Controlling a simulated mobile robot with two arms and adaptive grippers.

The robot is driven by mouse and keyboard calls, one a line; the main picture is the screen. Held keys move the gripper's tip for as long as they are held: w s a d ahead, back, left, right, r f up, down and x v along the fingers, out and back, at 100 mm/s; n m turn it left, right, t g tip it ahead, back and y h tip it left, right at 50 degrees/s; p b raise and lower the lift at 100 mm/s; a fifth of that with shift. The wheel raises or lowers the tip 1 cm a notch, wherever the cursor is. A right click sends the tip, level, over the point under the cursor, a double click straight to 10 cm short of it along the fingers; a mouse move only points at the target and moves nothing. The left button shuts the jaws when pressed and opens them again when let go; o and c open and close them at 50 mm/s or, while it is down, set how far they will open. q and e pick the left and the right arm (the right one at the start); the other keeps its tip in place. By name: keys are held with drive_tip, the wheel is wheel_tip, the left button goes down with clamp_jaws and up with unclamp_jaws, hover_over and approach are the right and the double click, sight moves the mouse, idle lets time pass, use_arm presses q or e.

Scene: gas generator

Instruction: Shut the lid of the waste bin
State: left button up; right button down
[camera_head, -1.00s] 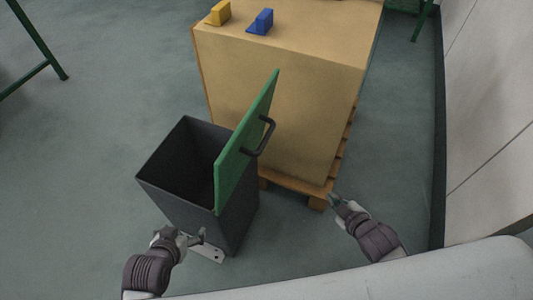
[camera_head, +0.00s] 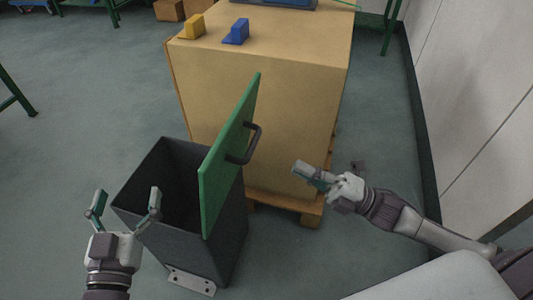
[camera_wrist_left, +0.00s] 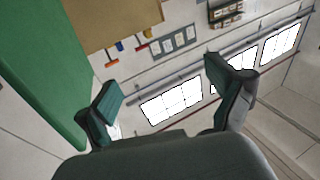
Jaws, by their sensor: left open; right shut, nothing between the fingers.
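The waste bin (camera_head: 215,245) is a dark grey open-topped box standing on the floor. Its green lid (camera_head: 230,155) stands upright along the bin's right side, with a dark handle (camera_head: 252,145) on its right face. In the left wrist view the green lid (camera_wrist_left: 38,75) fills the left edge. My left gripper (camera_head: 126,204) is open and empty, at the bin's near left rim and apart from the lid. My right gripper (camera_head: 302,174) is shut and empty, to the right of the lid and handle, with a gap between.
A large tan box (camera_head: 285,95) on a wooden pallet (camera_head: 285,204) stands just behind and right of the bin. A yellow block (camera_head: 192,27) and a blue block (camera_head: 237,32) lie on top. A white wall (camera_head: 470,90) is at right. Floor left of the bin is clear.

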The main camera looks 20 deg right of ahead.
sight(241, 162)
use_arm(q)
drive_tip(key=shift+s+d+r+t+h+b, duration=0.1)
drive_tip(key=shift+s+r+t+h+b, duration=0.15)
drive_tip(key=shift+r+t, duration=0.55)
drive_tip(key=shift+s+d+r+t+h+b, duration=0.15)
drive_tip(key=shift+r+t, duration=0.3)
drive_tip(key=shift+r, duration=0.6)
drive_tip(key=shift+s+r+t+h+b, duration=0.2)
drive_tip(key=shift+s+r+t+h, duration=0.1)
drive_tip(key=shift+r+t, duration=0.5)
use_arm(e)
drive_tip(key=x, duration=0.8)
drive_tip(key=shift+w+a, duration=0.2)
drive_tip(key=shift+a, duration=0.1)
use_arm(q)
drive_tip(key=shift+r, duration=0.1)
use_arm(e)
drive_tip(key=shift+r, duration=0.1)
